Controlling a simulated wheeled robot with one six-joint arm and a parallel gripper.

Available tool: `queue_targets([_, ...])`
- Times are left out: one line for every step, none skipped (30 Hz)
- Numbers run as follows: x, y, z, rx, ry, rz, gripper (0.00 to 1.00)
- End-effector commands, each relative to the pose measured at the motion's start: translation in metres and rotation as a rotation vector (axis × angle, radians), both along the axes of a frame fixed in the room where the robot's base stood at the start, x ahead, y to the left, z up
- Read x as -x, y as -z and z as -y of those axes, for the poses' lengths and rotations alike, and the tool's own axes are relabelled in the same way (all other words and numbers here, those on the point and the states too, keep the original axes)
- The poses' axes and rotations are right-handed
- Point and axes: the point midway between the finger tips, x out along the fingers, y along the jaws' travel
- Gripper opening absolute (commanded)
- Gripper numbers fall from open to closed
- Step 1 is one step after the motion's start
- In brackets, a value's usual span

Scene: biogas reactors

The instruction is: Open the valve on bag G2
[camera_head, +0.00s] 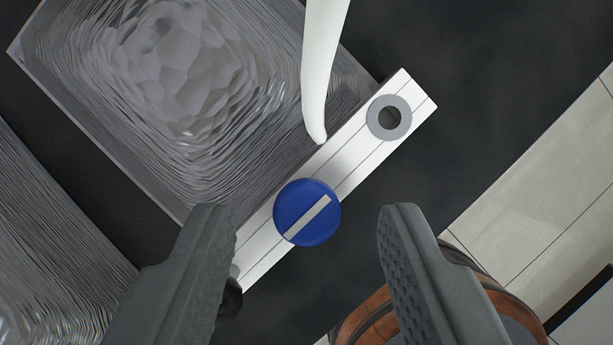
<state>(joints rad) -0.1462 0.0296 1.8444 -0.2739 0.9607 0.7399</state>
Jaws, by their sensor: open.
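A round blue valve knob (306,212) with a pale raised bar sits on a white strip (345,170) along the edge of a clear, crinkled bag (180,90). The bar runs diagonally, roughly along the strip. No label is readable, so I cannot tell which bag this is. My gripper (310,220) is open, with one grey finger at the lower left and one at the lower right. The knob lies between the fingertips in the picture, and I see no contact. The left finger hides part of the strip's lower end.
A grey ring port (389,117) sits at the strip's upper end. A white curved tube (322,70) comes down over the bag's edge. Another clear bag (50,250) lies at the lower left. A brown, barrel-like object (375,318) stands behind the right finger. Pale tiles (530,200) are at right.

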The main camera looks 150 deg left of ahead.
Motion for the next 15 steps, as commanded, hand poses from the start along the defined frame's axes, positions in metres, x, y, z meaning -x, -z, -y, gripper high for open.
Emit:
queue_targets([-0.0011, 0.0034, 0.0008, 0.0, 0.0, -0.001, 0.43])
queue_targets([-0.0015, 0.0047, 0.001, 0.0, 0.0, -0.001, 0.43])
queue_targets([-0.0021, 0.0059, 0.0012, 0.0, 0.0, 0.0, 0.43])
queue_targets([-0.0024, 0.0067, 0.0013, 0.0, 0.0, 0.0, 0.43])
queue_targets([-0.0027, 0.0071, 0.0015, 0.0, 0.0, 0.0, 0.43])
queue_targets([-0.0029, 0.0075, 0.0015, 0.0, 0.0, 0.001, 0.43])
queue_targets([-0.0029, 0.0076, 0.0015, 0.0, 0.0, 0.001, 0.43])
queue_targets([-0.0029, 0.0077, 0.0015, 0.0, 0.0, 0.001, 0.43])
queue_targets([-0.0029, 0.0076, 0.0015, 0.0, 0.0, 0.001, 0.43])
queue_targets([-0.0029, 0.0076, 0.0015, 0.0, 0.0, 0.001, 0.43])
queue_targets([-0.0029, 0.0076, 0.0015, 0.0, 0.0, 0.001, 0.43])
queue_targets([-0.0029, 0.0075, 0.0015, 0.0, 0.0, 0.001, 0.43])
queue_targets([-0.0029, 0.0075, 0.0015, 0.0, 0.0, 0.001, 0.41])
queue_targets([-0.0029, 0.0075, 0.0015, 0.0, 0.0, 0.001, 0.35])
queue_targets([-0.0029, 0.0075, 0.0015, 0.0, 0.0, 0.001, 0.27])
